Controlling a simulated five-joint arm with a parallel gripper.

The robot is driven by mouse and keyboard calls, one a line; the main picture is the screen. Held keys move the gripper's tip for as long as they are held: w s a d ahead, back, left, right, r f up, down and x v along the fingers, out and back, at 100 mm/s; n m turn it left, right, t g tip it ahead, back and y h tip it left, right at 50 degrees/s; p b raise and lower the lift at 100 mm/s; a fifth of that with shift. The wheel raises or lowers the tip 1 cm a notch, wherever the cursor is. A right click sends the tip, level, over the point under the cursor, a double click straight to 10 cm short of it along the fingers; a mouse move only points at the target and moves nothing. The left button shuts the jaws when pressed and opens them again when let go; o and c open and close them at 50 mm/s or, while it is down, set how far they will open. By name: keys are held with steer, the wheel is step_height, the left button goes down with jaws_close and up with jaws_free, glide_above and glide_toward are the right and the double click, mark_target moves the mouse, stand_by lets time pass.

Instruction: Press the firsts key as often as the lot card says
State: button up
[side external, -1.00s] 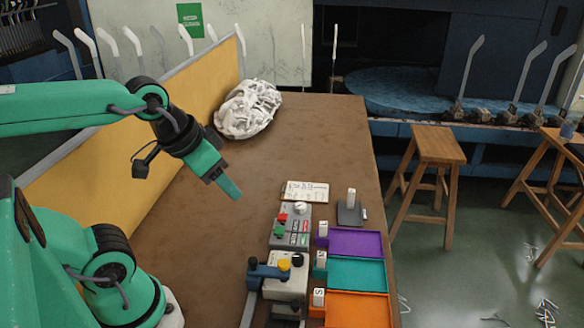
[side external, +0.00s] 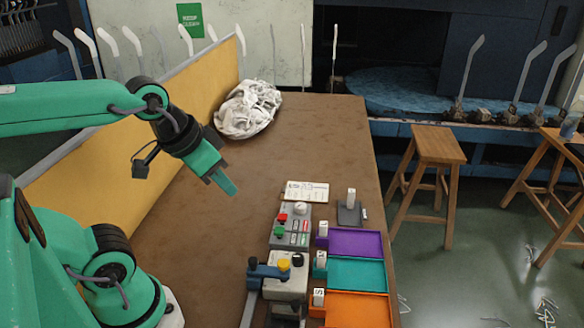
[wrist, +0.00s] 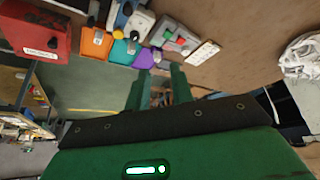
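The lot card (side external: 305,191) is a white card with dark writing too small to read. It lies flat on the brown table behind the grey key box (side external: 277,241). The key box carries a red button (side external: 282,218), a green button (side external: 279,231), a white knob (side external: 300,208) and small coloured labels. I cannot tell which key is the firsts key. In the wrist view, the box (wrist: 173,38) and card (wrist: 203,51) also show. My gripper (side external: 224,183) hangs above the table, left of the card and apart from everything. Its two green fingers (wrist: 158,88) are apart and empty.
Purple (side external: 356,243), teal (side external: 357,273) and orange (side external: 358,311) trays stand right of the box. A machine with a yellow button (side external: 284,264) and blue lever is in front. White cloth (side external: 247,108) lies at the back left. The middle of the table is clear.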

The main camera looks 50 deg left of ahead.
jaws_close()
stand_by(1.4)
